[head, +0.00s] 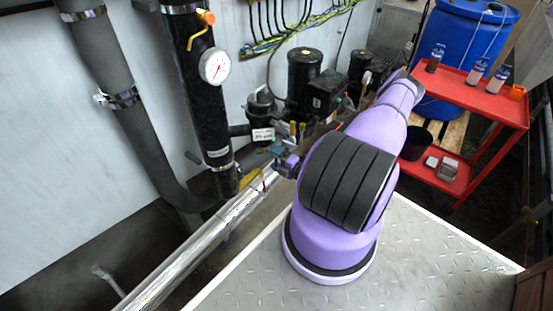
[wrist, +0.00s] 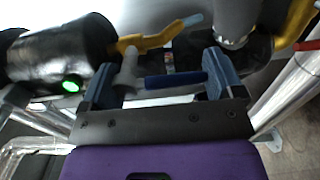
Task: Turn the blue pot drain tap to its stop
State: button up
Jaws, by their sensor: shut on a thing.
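The tap has a blue handle (wrist: 176,80) and a grey body (wrist: 128,76), and it lies between the fingers of my gripper (wrist: 160,84) in the wrist view. My gripper is shut on the tap, with one finger at the grey end and the other at the tip of the blue handle. A black pot (wrist: 60,58) with a green light is at the upper left of the wrist view. In the head view my gripper (head: 287,162) is small, beside the pipes near the wall. The tap cannot be made out clearly there.
A yellow lever (wrist: 155,40) with a pale blue tip lies just beyond the tap. A silver-clad pipe (head: 215,232) runs along below. A black vertical pipe (head: 203,110) carries a gauge (head: 215,67). A red cart (head: 485,95) with bottles stands at the right.

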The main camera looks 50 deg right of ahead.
jog(key=shift+s, duration=0.1)
jog(key=o, duration=1.1)
jog(key=shift+c, duration=0.2)
jog(key=s, duration=1)
jog(key=shift+s+d, duration=0.35)
jog(key=shift+d, duration=0.05)
jog(key=shift+s, duration=0.1)
